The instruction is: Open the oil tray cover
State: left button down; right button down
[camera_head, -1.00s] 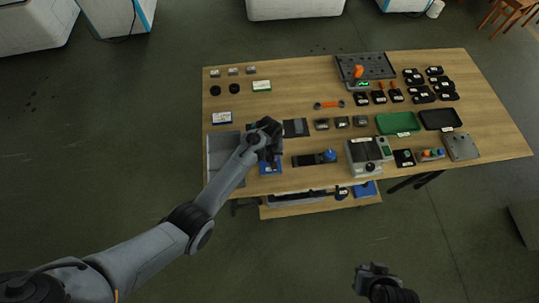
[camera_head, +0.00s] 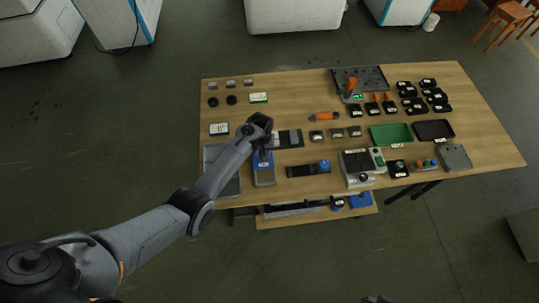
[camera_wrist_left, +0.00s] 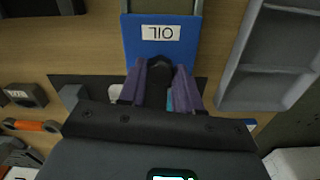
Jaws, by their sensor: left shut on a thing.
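The oil tray (camera_head: 264,179) is a blue box at the table's front left. In the left wrist view, a blue part (camera_wrist_left: 160,52) with a white label reading "OIL" lies just past my left fingers, with a grey area framed by blue above it. My left gripper (camera_wrist_left: 168,85) is shut on a dark piece, which looks like the cover's handle; the fingers hide most of it. In the head view, my left gripper (camera_head: 262,150) is over the tray's far end. Only the tip of my right gripper (camera_head: 376,299) shows at the bottom edge; its jaws cannot be made out.
A grey open bin (camera_head: 222,183) stands close left of the oil tray. A dark slab with a blue knob (camera_head: 309,170) lies to its right, and a grey plate (camera_head: 289,139) behind it. A grey machine (camera_head: 362,168) stands farther right. A lower shelf (camera_head: 315,215) juts out in front.

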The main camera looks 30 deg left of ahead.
pick_arm(q)
jog(key=c, duration=0.8)
grip_release()
jog(key=shift+r, duration=0.55)
notch_tip(320, 180, up, 10)
jog(key=shift+f+p, duration=0.15)
jog(key=shift+p, duration=0.8)
jog(key=shift+s, duration=0.1)
